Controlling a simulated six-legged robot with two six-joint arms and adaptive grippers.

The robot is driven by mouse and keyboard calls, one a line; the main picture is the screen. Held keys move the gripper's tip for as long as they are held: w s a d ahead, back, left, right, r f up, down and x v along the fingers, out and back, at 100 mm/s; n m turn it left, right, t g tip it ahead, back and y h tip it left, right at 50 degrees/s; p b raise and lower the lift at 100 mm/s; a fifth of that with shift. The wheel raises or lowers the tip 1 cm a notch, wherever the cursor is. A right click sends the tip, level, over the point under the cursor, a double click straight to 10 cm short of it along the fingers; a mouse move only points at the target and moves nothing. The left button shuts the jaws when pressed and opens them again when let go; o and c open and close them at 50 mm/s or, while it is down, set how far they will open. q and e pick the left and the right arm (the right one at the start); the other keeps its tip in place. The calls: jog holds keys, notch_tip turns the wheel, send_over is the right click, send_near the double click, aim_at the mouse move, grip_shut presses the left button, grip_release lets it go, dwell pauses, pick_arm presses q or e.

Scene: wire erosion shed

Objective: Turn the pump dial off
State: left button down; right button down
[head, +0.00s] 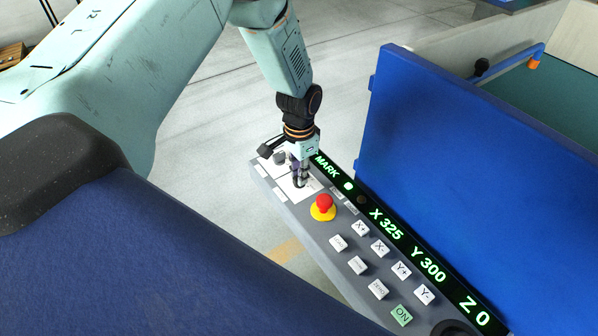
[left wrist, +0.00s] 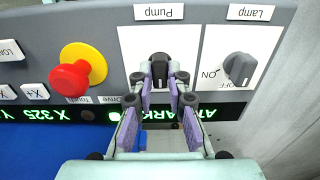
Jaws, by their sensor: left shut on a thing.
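The pump dial (left wrist: 160,64) is a dark knob on a white plate under an upside-down "Pump" label (left wrist: 159,12) in the left wrist view. My left gripper (left wrist: 160,88) is shut on this dial, with a finger on each side of it. In the head view my left gripper (head: 300,182) reaches down to the far end of the grey control panel (head: 319,238) and hides most of the dial. The fingers cover any ON and OFF marks, so I cannot tell its setting. My right gripper is in neither view.
A lamp dial (left wrist: 240,68) sits close beside the pump dial. A red emergency button (head: 323,203) on a yellow base is on the other side. Several white keys and a green ON key (head: 402,315) follow along the panel. A blue machine wall (head: 455,150) stands behind.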

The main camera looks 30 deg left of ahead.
pick_arm(q)
jog(key=c, duration=1.3)
grip_release()
jog(key=shift+w, duration=0.1)
notch_tip(320, 180, up, 12)
